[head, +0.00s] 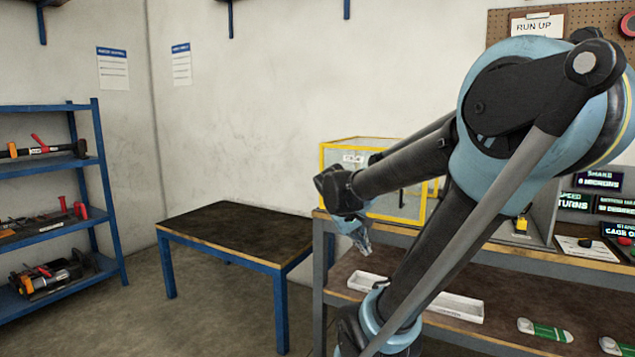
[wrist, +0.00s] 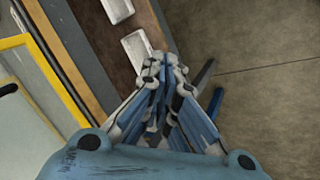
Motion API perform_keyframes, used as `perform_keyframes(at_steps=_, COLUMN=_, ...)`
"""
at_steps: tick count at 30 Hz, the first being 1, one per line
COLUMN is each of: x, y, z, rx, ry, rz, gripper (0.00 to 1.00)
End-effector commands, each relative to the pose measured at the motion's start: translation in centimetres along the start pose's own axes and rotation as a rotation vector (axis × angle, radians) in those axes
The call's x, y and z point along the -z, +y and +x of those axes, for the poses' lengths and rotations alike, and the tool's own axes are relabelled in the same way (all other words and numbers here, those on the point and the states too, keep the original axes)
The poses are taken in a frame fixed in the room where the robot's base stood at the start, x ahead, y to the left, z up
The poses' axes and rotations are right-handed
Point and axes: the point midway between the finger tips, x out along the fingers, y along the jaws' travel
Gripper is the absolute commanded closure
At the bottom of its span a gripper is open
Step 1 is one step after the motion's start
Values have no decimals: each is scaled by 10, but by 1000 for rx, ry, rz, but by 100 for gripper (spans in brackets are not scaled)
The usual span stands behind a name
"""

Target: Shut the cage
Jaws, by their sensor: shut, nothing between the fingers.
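The cage (head: 323,160) has a yellow frame with clear panels and stands on the workbench, behind my arm in the head view. My arm hides much of its front and right side, so I cannot tell whether its door is open or shut. In the wrist view a yellow edge of the cage (wrist: 18,42) shows at the left. My gripper (head: 364,247) points down in front of the bench edge, below and apart from the cage. In the wrist view my gripper (wrist: 163,65) is shut and empty.
The workbench's lower shelf (head: 530,297) holds white trays (head: 455,306) and green-and-white items (head: 545,330). A low dark table (head: 235,222) stands left of the bench. A blue shelf rack (head: 110,190) with tools is at far left. Control panels and signs (head: 600,180) sit at right. Floor is clear between.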

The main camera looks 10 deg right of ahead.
Motion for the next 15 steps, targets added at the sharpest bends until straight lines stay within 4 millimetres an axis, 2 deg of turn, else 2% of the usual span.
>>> perform_keyframes(at_steps=1, x=18, y=7, z=-3, rx=-39, ry=7, rz=-23, gripper=100)
perform_keyframes(at_steps=6, x=74, y=27, z=-12, rx=-177, ry=31, rz=-89, gripper=100)
perform_keyframes(at_steps=15, x=177, y=41, z=-31, rx=-425, ry=88, rz=-193, gripper=100)
